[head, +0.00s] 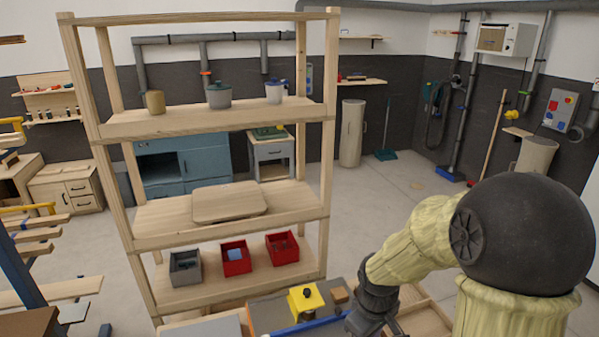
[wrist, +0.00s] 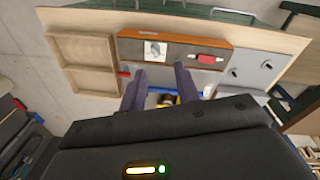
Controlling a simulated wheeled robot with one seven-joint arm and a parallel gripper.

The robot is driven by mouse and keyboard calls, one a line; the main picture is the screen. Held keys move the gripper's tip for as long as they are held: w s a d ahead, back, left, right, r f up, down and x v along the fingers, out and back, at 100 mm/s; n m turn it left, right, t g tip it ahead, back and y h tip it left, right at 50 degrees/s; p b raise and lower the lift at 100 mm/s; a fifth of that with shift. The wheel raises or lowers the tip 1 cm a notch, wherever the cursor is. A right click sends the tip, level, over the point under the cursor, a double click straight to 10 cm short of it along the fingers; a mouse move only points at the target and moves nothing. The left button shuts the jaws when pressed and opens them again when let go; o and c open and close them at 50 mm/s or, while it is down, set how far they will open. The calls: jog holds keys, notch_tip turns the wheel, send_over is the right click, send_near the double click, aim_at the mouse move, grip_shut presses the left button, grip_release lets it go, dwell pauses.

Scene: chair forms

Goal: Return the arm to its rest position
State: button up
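My arm comes in from the right in the head view, with pale yellow sleeved links and a large dark round joint. It reaches down over a workbench at the bottom edge. My gripper (wrist: 159,70) shows in the wrist view as two dark fingers spread apart, with nothing seen held between them. In the head view, the dark wrist part (head: 372,308) is low at the bottom edge, and the fingertips cannot be made out there. The fingers point over the bench.
A yellow block with a black knob (head: 306,300) stands on the bench close to my wrist, beside a blue bar (head: 312,325). A wooden tray (wrist: 88,50) lies on the bench. A tall wooden shelf (head: 215,127) stands behind. Clear floor (head: 390,190) lies at the back right.

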jog(key=s+r+m+t, duration=0.1)
jog(key=s+r+m, duration=0.2)
jog(key=s+m, duration=0.4)
jog(key=shift+d+t, duration=0.2)
jog(key=shift+t, duration=0.1)
jog(key=shift+w, duration=0.15)
